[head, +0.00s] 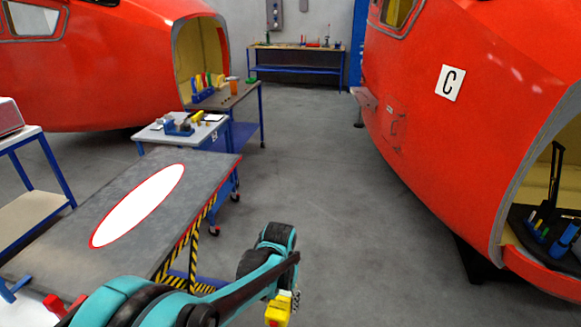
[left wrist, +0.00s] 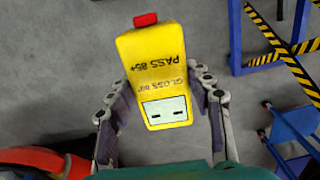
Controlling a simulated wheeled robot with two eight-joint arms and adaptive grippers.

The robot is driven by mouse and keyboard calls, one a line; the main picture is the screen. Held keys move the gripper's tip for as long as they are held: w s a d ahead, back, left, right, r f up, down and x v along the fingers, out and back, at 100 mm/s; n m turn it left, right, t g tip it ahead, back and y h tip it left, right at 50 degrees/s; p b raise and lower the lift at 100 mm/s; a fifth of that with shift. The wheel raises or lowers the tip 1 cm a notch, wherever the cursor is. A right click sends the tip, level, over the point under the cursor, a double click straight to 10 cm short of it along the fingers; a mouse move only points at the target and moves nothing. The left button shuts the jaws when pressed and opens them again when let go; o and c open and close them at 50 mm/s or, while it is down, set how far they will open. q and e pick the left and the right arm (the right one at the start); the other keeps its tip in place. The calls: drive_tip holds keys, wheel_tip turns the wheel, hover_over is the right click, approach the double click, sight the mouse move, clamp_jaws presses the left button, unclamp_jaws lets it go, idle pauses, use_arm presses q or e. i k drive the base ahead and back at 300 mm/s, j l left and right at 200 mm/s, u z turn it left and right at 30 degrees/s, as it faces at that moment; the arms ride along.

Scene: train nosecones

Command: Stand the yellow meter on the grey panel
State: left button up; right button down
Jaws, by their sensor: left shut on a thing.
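The yellow meter (left wrist: 155,65) is held between the fingers of my left gripper (left wrist: 160,108). It has a red cap, a small display and the printed words "PASS 85+" and "GLOSS 60". In the head view the meter (head: 278,313) shows at the bottom edge, partly cut off, with the gripper (head: 289,297) just above it, over open floor. The grey panel (head: 205,165) lies to the left, a tilted-looking slab with a white, red-edged oval. The meter is to its right, apart from it. My right gripper is not in view.
Black-and-yellow striped edging (head: 185,247) runs under the panel's right side. A white cart (head: 150,133) and a workbench (head: 240,92) stand behind it. An orange-red nosecone marked C (head: 420,120) fills the right. The floor between is clear.

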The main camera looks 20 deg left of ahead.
sight(136, 240)
drive_tip(key=i+l+u, duration=0.1)
drive_tip(key=i+u, duration=0.2)
drive_tip(key=u, duration=0.15)
drive_tip(key=i+l+u, duration=0.15)
drive_tip(key=u, duration=0.3)
drive_tip(key=i+l+u, duration=0.3)
drive_tip(key=u, duration=0.15)
drive_tip(key=i+l+u, duration=0.25)
drive_tip(key=u, duration=0.15)
drive_tip(key=i+l+u, duration=0.1)
drive_tip(key=l+u, duration=0.35)
